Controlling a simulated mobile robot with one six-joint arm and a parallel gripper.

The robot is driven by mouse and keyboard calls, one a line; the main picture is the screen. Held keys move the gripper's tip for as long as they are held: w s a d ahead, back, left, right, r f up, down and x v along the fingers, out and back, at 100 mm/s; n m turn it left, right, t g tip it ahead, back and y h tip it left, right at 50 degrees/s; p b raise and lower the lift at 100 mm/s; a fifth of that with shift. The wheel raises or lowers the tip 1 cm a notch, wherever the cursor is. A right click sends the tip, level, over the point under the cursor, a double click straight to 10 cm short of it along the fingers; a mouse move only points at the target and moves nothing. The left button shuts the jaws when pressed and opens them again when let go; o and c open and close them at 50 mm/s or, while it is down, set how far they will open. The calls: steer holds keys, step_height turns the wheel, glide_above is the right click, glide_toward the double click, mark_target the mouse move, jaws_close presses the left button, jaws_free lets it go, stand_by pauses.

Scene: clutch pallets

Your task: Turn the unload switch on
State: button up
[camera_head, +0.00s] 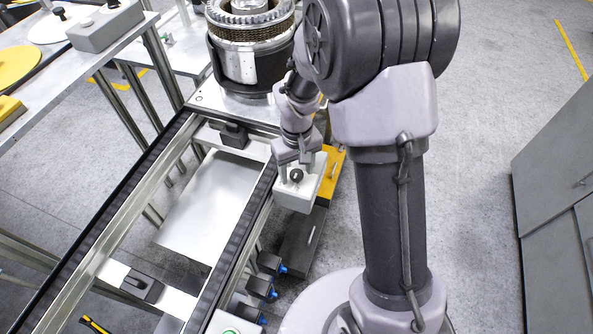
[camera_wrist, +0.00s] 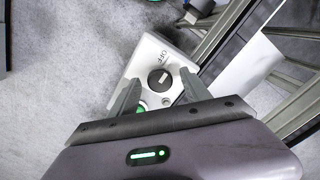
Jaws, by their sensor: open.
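The unload switch is a black round knob (camera_head: 296,175) on top of a white box (camera_head: 298,197) fixed beside the conveyor frame. In the wrist view the knob (camera_wrist: 159,80) carries a pale pointer mark, and the word OFF is printed beside it on the white box (camera_wrist: 148,52). A green spot on the box is partly hidden by a finger. My gripper (camera_head: 293,162) is above the box, pointing down. In the wrist view my gripper (camera_wrist: 158,84) is open, with one finger on each side of the knob. I cannot tell whether the fingers touch it.
The conveyor frame (camera_head: 227,262) runs along the box's left side. A clutch assembly (camera_head: 250,50) stands at its far end. A yellow part (camera_head: 329,177) is behind the box. Grey cabinets (camera_head: 556,160) stand at the right, with open floor (camera_head: 490,120) before them.

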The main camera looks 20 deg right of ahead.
steer(key=shift+c, duration=0.3)
jaws_close()
steer(key=m+b, duration=0.2)
steer(key=m, duration=0.3)
steer(key=shift+m, duration=0.4)
steer(key=m+b, duration=0.1)
steer(key=m, duration=0.5)
steer(key=shift+b, duration=0.4)
steer(key=shift+o, duration=0.3)
jaws_free()
